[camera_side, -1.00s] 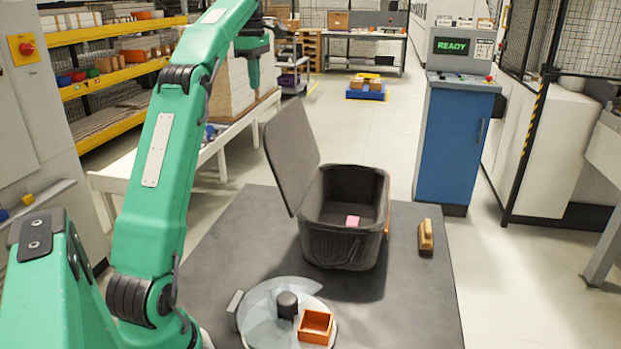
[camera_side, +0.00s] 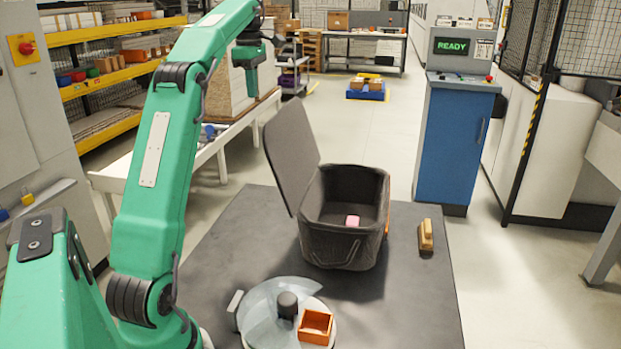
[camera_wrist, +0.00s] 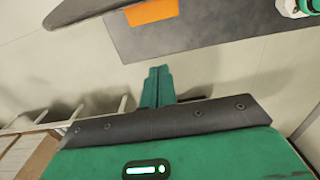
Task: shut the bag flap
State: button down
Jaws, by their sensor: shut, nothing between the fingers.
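The dark grey bag (camera_side: 345,245) stands upright on the dark table mat. Its flap (camera_side: 292,155) stands open at the bag's left side, tilted up and leaning left. A small pink block (camera_side: 352,221) lies inside the bag. My gripper (camera_side: 251,85) hangs above and to the left of the flap in the side view, pointing down and apart from it. In the wrist view my gripper (camera_wrist: 157,75) is shut, its two green fingers together and empty. A dark edge of what may be the flap or the table shows at the top of that view.
A round turntable (camera_side: 320,340) with a clear cover, a dark knob and an orange open box (camera_side: 315,326) sits at the table's front. A wooden brush-like block (camera_side: 425,235) lies right of the bag. The mat (camera_side: 225,255) is bare left of the bag.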

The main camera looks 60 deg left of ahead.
notch_tip(320, 180, down, 7)
jog(key=w+d, duration=0.2)
jog(key=shift+w+d+r, duration=0.2)
jog(key=shift+w+d, duration=0.1)
dwell(0.7)
jog(key=shift+w+d, duration=0.1)
jog(key=shift+w+d+r, duration=0.3)
jog(key=shift+w+d, duration=0.05)
jog(key=w+d+f, duration=0.2)
jog(key=w+d, duration=0.7)
jog(key=w+d+f, duration=0.1)
jog(key=w+d, duration=0.7)
jog(key=shift+w+d+f, duration=0.35)
jog(key=shift+w+d, duration=0.05)
